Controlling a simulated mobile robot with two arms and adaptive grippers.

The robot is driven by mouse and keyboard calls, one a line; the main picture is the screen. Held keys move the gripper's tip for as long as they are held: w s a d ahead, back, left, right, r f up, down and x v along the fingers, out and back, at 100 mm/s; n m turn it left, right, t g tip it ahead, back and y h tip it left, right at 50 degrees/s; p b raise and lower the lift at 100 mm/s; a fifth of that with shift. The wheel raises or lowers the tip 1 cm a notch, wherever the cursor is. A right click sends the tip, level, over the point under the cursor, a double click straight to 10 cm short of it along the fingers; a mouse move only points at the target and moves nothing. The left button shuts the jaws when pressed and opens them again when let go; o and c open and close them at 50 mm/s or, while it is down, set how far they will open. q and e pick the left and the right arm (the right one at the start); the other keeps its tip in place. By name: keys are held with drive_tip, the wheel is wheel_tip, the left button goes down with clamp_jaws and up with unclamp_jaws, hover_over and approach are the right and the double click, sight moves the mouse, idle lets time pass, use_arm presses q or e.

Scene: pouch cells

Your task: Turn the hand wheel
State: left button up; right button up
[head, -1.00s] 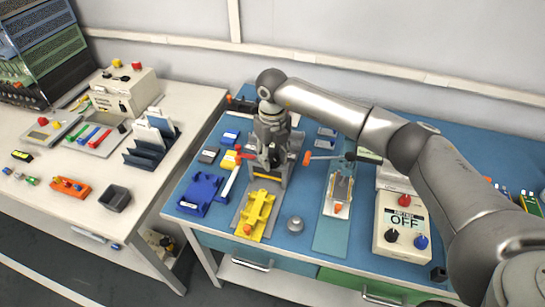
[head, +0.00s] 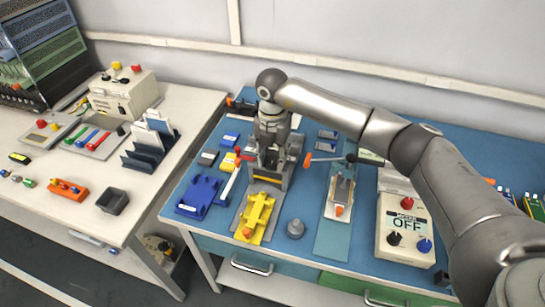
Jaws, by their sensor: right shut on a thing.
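My right gripper (head: 268,166) points down over a grey press-like fixture (head: 284,176) on the blue bench. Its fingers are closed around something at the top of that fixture. The hand wheel itself is not clearly visible; the gripper and wrist cover that spot, so I cannot tell its angle. A yellow cradle (head: 256,215) lies in front of the fixture, on a grey base plate. My left gripper is not in view.
A blue tray (head: 198,196) and a white bar (head: 230,186) lie left of the fixture. A grey knob-like weight (head: 295,228), a second fixture with an orange-handled lever (head: 322,158) and a control box reading OFF (head: 402,235) stand to the right.

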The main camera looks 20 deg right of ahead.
sight(273, 159)
drive_tip(key=shift+m, duration=0.5)
drive_tip(key=o, duration=1)
drive_tip(key=shift+o, duration=0.2)
drive_tip(key=shift+r, duration=0.1)
wheel_tip(273, 159, up, 12)
idle(0.3)
